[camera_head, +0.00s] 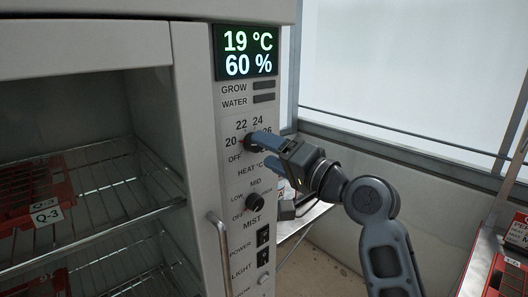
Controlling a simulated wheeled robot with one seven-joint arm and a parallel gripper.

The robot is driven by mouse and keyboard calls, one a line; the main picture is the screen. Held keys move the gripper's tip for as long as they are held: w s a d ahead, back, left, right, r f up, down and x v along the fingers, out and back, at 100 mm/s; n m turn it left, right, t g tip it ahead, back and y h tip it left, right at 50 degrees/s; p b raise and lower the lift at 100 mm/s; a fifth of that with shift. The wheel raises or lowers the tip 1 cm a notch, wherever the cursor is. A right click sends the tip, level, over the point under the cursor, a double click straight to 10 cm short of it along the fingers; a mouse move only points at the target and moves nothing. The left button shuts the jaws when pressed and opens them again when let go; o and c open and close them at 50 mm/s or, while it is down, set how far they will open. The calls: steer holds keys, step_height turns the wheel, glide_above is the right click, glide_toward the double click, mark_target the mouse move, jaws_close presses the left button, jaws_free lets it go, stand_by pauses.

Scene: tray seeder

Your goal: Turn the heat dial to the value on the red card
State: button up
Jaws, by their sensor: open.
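The heat dial (247,143) is on the white control panel, inside a ring of marks reading OFF, 20, 22, 24 and 26. My gripper (258,147) is at the dial from the right, its fingers covering most of it. The jaws are open, and I cannot tell whether the fingers touch the dial. The dial's pointer setting cannot be read. No red card with a readable value can be made out.
A display (247,52) above reads 19 °C and 60 %. The mist dial (255,202) and rocker switches (263,236) sit below the heat dial. A door handle (221,255) stands out at the lower left. Red trays (35,190) lie on wire shelves inside the open cabinet.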

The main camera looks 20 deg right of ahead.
steer(key=shift+b+v, duration=0.55)
steer(key=shift+v, duration=2.25)
steer(key=s+f+g+h, duration=0.2)
steer(key=s+f+h, duration=0.4)
steer(key=s+f, duration=1.3)
steer(key=s+a+n, duration=0.1)
steer(key=s+n, duration=0.3)
steer(key=s, duration=0.7)
steer(key=s+a+f+n, duration=0.1)
steer(key=s+n, duration=0.3)
steer(key=s, duration=0.8)
steer(key=shift+s+a+g+h, duration=0.2)
steer(key=shift+a+g+h, duration=0.2)
steer(key=shift+f, duration=0.1)
